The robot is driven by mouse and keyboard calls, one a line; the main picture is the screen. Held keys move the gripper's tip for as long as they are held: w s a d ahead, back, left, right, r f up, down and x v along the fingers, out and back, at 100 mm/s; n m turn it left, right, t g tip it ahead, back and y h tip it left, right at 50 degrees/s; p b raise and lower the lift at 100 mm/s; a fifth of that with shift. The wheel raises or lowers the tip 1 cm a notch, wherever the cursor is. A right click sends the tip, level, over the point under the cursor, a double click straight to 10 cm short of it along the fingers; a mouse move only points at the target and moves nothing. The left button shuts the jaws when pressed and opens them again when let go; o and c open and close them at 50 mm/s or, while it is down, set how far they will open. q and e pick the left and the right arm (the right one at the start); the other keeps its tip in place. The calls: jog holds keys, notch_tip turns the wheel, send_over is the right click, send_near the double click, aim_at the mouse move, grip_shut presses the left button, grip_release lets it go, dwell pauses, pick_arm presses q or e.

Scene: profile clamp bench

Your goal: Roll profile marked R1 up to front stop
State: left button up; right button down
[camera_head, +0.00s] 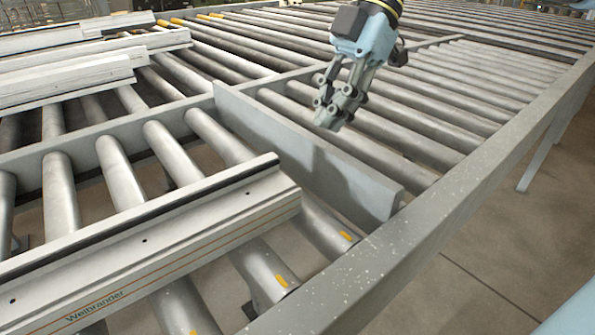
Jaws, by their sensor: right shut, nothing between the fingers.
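My right gripper (335,100) hangs over the rollers at the upper middle, fingers pointing down, shut and empty. It is just beyond a flat grey upright plate (300,150), which may be the stop, and touches no profile. A long white profile (160,235) with a dark top groove, orange lines and the print "Weibrander" lies across the near rollers at the lower left. Its right end is near the plate, with a gap between. More pale profiles (70,72) lie at the upper left. I cannot read an R1 mark on any of them. My left gripper is not in view.
Grey rollers (430,110) fill the bench, bare at the upper right. A grey side rail (480,170) runs along the right edge, with concrete floor (480,270) beyond it. Yellow marks (281,281) show on some near rollers.

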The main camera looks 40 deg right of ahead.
jog(key=b+x, duration=0.1)
jog(key=x, duration=0.6)
jog(key=shift+a+f+b, duration=0.15)
jog(key=shift+a+b, duration=0.05)
jog(key=shift+b, duration=0.1)
jog(key=shift+x, duration=0.8)
